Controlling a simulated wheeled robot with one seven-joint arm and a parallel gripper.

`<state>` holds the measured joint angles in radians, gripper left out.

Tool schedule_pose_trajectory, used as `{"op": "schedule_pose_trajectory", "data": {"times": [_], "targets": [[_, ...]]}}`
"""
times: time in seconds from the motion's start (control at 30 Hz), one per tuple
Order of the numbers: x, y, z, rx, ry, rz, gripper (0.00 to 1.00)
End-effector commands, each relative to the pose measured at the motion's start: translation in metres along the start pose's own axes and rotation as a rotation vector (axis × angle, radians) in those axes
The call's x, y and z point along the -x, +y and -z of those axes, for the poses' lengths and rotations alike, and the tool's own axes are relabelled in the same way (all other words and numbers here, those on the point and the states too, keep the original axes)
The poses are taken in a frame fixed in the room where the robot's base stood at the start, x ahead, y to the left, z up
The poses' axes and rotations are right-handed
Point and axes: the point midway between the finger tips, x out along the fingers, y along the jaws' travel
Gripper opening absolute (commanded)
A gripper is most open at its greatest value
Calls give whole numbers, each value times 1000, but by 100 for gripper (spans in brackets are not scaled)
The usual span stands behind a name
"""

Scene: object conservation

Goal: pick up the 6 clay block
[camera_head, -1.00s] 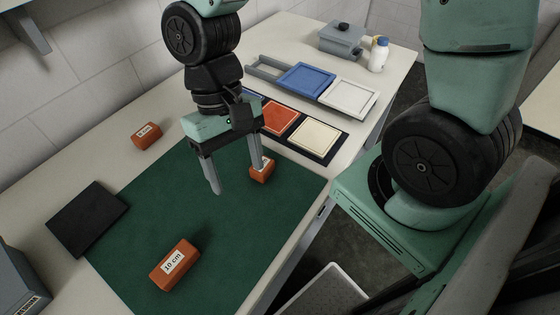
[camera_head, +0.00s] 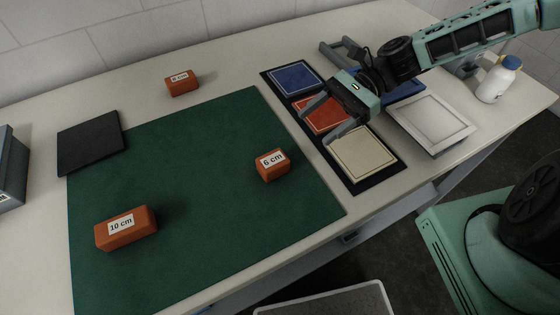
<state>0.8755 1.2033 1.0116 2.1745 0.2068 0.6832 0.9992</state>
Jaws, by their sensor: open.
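The 6 cm clay block (camera_head: 272,166) is a small orange block with a white label, lying on the right part of the green mat (camera_head: 200,215). My gripper (camera_head: 313,129) is open and empty, above the coloured tiles to the right of the block and apart from it. The 10 cm block (camera_head: 144,226), longer and orange, lies at the front left of the mat. Another orange block (camera_head: 182,83), its label too small to read surely, lies on the table behind the mat.
A black slab (camera_head: 90,142) lies at the mat's left edge. A dark board (camera_head: 391,180) holds blue, red and cream tiles. A white-framed tray (camera_head: 462,127) and a white bottle (camera_head: 496,82) stand to the right. The mat's middle is clear.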

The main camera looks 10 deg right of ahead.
Motion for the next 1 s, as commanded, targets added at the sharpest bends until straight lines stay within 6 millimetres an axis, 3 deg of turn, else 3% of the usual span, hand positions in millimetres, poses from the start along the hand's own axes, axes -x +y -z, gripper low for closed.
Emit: {"op": "schedule_pose_trajectory", "data": {"times": [0.2, 0.4, 0.67, 1.0], "targets": [[-48, 2, -3, 1, -4, -8, 66], [-83, 2, -2, 2, -2, -6, 66], [-102, 2, -1, 1, 0, -4, 66], [-145, 6, 1, 2, 1, -5, 66]]}}
